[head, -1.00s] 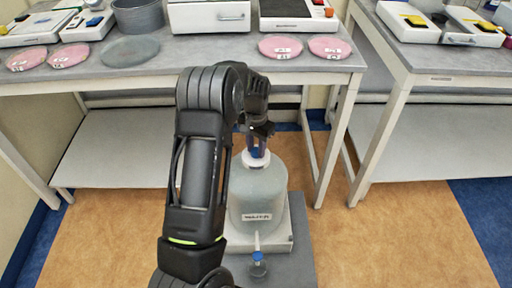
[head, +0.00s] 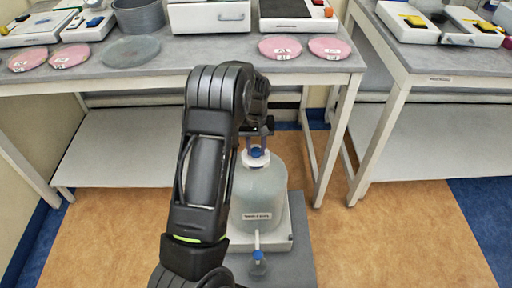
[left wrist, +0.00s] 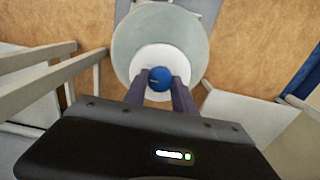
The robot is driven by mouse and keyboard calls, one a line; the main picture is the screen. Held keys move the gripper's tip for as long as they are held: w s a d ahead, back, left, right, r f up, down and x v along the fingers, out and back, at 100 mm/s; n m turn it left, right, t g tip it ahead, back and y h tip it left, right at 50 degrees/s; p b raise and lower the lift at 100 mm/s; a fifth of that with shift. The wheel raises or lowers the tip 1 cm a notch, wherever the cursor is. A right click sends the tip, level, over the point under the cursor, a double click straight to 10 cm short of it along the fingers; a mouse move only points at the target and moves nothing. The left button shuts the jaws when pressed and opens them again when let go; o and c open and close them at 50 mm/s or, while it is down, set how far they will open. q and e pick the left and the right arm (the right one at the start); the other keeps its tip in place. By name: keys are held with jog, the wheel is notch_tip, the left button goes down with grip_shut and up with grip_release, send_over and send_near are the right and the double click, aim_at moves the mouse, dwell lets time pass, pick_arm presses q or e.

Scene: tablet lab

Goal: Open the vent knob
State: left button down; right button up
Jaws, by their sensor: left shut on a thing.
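The vent knob (head: 257,153) is blue and sits on the white top of a translucent domed jar (head: 262,193) with a label on its front. The jar stands upright on a pale base. My left gripper (head: 256,147) reaches down to the knob from above, its two fingers on either side. In the left wrist view the blue knob (left wrist: 160,84) shows between the fingertips (left wrist: 160,80), over the white cap and the round jar. My left gripper is shut on the knob. My right gripper is not in view.
A small blue-topped fitting (head: 257,258) is at the jar's front, above a grey surface. A grey bench (head: 215,60) behind holds pink discs (head: 280,47), a grey disc (head: 131,51) and several devices. A second bench (head: 460,62) stands at the right. Open floor lies around the jar.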

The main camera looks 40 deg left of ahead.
aim_at(256, 151)
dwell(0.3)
pick_arm(q)
jog(key=c, duration=1)
grip_release()
notch_tip(256, 151, up, 8)
jog(key=shift+f, duration=0.1)
